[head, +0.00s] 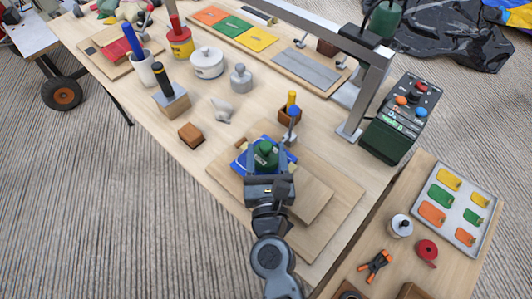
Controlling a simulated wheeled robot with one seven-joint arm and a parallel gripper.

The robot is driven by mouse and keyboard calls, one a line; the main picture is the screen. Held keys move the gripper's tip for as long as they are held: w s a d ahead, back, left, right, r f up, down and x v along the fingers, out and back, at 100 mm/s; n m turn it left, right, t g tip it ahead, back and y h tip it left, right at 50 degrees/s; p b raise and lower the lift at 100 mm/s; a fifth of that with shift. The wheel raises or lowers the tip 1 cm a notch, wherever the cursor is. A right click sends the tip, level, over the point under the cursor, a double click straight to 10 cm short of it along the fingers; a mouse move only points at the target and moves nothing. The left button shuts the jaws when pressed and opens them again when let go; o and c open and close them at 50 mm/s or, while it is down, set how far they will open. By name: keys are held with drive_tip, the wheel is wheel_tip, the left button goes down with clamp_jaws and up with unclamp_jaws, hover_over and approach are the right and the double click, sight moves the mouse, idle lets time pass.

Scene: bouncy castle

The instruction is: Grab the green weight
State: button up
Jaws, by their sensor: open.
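The green weight (266,154) is a small dark green piece with a knob top. It stands over a blue sheet (240,166) on a wooden board (318,173) in the middle of the table. My gripper (267,168) is open and right at the weight, on its near side. The gripper hides the weight's lower part, and I cannot tell whether the fingers touch it.
A small wooden block with a blue-topped tool (294,118) stands just behind. A grey metal frame (372,85) and a dark green control box (399,117) stand to the right. A brown block (191,135) and a grey weight (241,77) lie to the left.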

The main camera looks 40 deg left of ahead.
drive_tip(key=shift+x, duration=1.3)
drive_tip(key=shift+c, duration=0.4)
clamp_jaws()
drive_tip(key=shift+r, duration=0.15)
